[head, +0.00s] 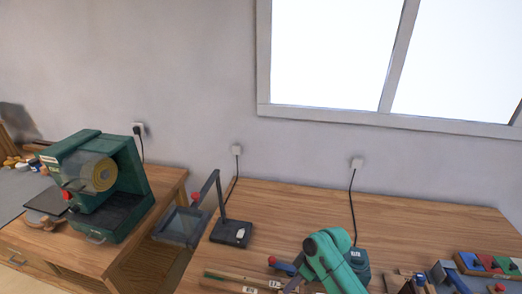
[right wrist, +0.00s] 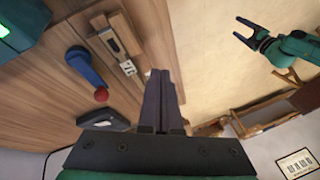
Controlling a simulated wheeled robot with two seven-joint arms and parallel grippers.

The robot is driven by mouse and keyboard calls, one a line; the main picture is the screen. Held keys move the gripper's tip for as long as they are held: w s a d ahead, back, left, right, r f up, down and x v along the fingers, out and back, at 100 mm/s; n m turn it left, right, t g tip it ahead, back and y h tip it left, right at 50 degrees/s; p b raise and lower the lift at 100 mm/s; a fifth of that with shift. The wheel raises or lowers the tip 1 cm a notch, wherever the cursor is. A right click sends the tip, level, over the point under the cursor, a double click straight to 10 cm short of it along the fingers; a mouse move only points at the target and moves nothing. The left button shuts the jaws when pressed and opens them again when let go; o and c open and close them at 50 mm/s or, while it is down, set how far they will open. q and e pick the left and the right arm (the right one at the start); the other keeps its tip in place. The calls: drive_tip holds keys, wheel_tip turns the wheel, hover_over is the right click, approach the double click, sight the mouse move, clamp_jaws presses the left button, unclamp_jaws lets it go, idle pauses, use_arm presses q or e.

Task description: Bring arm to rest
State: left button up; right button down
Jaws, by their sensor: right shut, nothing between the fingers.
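My right arm (head: 335,262) shows in the head view as a teal link over the front of the wooden table (head: 400,205). In the right wrist view my right gripper (right wrist: 162,75) has its two dark fingers together with nothing between them. The fingers show against the table and its edge. My left gripper (right wrist: 248,32) is at the upper right of the right wrist view, its dark fingers apart and empty, seen against the pale floor. The left arm is not in the head view.
A blue lever with a red knob (right wrist: 85,68) and a wooden strip with a metal plate (right wrist: 115,42) are on the table near my right gripper. A green machine (head: 95,185) stands left, and a dark jointed stand (head: 230,232) at the table's left. The table's back is mostly clear.

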drive_tip(key=s+d+r+m+t+h, duration=0.25)
drive_tip(key=s+d+m, duration=0.25)
drive_tip(key=s+d, duration=0.25)
drive_tip(key=s+d+r+m+t+h, duration=0.2)
drive_tip(key=s+d+m+h, duration=0.15)
drive_tip(key=s+d, duration=0.4)
drive_tip(key=s+f+g+y+b, duration=0.1)
drive_tip(key=s+f+b, duration=0.15)
drive_tip(key=f, duration=1.35)
drive_tip(key=s+f+g+b, duration=0.15)
drive_tip(key=f+b, duration=0.25)
drive_tip(key=f, duration=1.1)
use_arm(q)
wheel_tip(320, 180, down, 11)
drive_tip(key=s+b, duration=0.1)
drive_tip(key=b, duration=0.3)
drive_tip(key=shift+s, duration=0.15)
use_arm(e)
drive_tip(key=s+d+f, duration=0.2)
drive_tip(key=s+f, duration=1.3)
drive_tip(key=f, duration=0.1)
drive_tip(key=shift+s+d+f, duration=0.2)
drive_tip(key=shift+s+f, duration=0.05)
drive_tip(key=shift+s, duration=0.05)
